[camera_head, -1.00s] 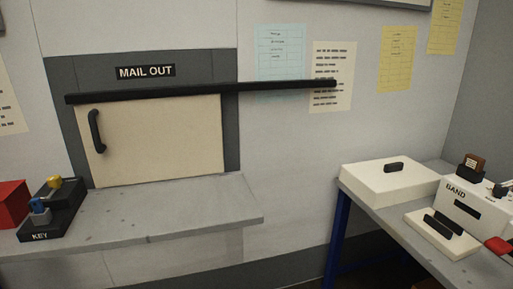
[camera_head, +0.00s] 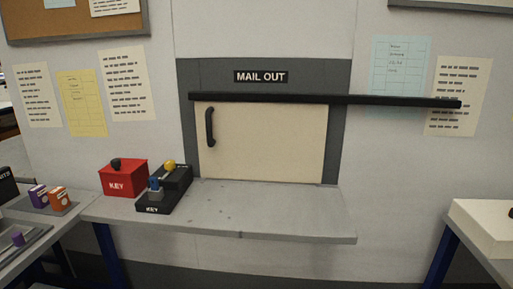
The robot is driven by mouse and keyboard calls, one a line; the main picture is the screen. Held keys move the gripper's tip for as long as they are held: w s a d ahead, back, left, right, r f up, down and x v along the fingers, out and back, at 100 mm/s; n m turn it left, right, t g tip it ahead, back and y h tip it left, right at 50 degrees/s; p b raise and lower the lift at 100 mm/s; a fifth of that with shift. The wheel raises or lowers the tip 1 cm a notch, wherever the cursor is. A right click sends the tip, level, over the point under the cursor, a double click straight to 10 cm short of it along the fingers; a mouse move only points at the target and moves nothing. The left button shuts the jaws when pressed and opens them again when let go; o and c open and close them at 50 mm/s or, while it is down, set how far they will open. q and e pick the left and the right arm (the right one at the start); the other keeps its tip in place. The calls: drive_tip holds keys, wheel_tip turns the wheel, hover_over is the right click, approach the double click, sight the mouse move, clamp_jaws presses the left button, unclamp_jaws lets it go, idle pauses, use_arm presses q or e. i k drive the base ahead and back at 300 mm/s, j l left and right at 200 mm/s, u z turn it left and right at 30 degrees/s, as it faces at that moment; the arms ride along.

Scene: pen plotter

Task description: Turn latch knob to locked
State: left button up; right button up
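No part is clearly marked as the latch knob, and no locked mark can be read. A red box (camera_head: 123,178) labelled KEY has a dark knob (camera_head: 116,163) on its top. Right of it, a black holder (camera_head: 176,186) labelled KEY carries a yellow-topped piece (camera_head: 169,165) and a blue piece (camera_head: 154,184). Behind the shelf, the cream MAIL OUT hatch (camera_head: 262,145) is closed, with a black handle (camera_head: 210,127) on its left. A long black bar (camera_head: 325,99) runs across the hatch top and past its right side. Neither of my grippers is in view.
The grey shelf (camera_head: 270,212) under the hatch is bare to the right of the holder. At left, a grey table (camera_head: 88,208) bears purple and orange pieces (camera_head: 58,197). At right stands a white case (camera_head: 490,225). Paper sheets hang on the wall.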

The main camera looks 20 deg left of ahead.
sight(169, 165)
drive_tip(key=u, duration=1.35)
drive_tip(key=i+j, duration=0.55)
drive_tip(key=j, duration=0.2)
drive_tip(key=i+j+z, duration=0.15)
drive_tip(key=z, duration=0.2)
drive_tip(key=i+j+z, duration=0.1)
drive_tip(key=j+z, duration=0.25)
